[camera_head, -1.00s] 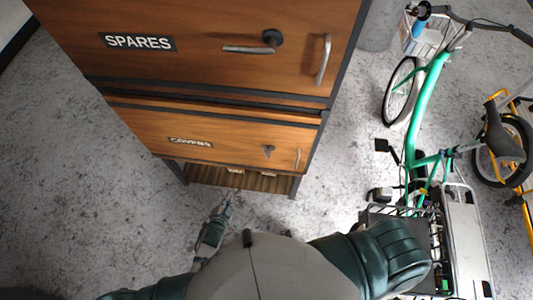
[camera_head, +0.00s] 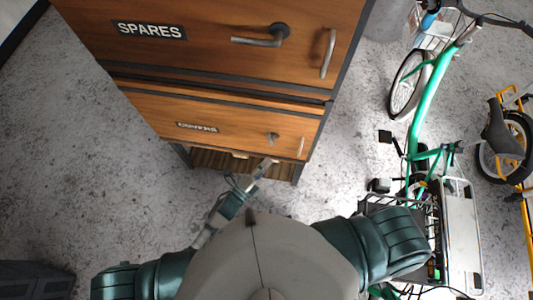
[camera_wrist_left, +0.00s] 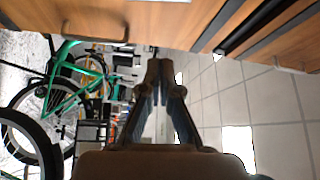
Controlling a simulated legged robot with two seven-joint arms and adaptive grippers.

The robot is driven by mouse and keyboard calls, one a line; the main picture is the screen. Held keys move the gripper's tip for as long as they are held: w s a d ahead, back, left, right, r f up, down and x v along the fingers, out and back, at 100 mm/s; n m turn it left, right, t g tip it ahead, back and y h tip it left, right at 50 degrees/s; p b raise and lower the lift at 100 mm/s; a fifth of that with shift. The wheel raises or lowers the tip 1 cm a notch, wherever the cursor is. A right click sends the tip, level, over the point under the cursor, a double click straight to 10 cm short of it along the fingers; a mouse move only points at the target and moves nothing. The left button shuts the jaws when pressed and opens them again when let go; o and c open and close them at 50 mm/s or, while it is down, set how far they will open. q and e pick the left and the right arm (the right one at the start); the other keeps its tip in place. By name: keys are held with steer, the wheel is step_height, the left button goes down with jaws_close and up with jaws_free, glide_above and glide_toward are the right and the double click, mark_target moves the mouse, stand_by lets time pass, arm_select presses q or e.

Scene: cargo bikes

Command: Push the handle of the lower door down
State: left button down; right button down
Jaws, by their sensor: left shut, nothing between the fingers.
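The lower door (camera_head: 225,115) of the wooden cabinet is the small front labelled COVERS. Its lever handle (camera_head: 273,136) is a small metal knob-like shape seen from above. A pull bar (camera_head: 301,146) is beside it at the right. My left gripper (camera_head: 268,164) is just below and in front of the lever, over the cabinet's bottom edge; contact cannot be told. In the left wrist view the fingers (camera_wrist_left: 159,66) are together and empty, with wooden fronts above them. My right gripper is not in view.
The upper door (camera_head: 210,45), labelled SPARES, has a lever (camera_head: 262,36) and a pull bar (camera_head: 328,54). A green cargo bike (camera_head: 425,100) stands at the right, with a yellow bike (camera_head: 510,150) beyond. The floor at the left is mostly clear.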

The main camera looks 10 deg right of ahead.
arm_select(q)
glide_above(271, 144)
steer(key=s+d, duration=0.3)
steer(key=s, duration=0.1)
steer(key=w+a, duration=0.1)
steer(key=w+a+p, duration=0.1)
steer(key=shift+a+r, duration=0.15)
steer(key=shift+a, duration=0.25)
steer(key=shift+w+a, duration=0.2)
steer(key=shift+a, duration=0.2)
steer(key=shift+f, duration=0.2)
steer(key=shift+t+b, duration=0.3)
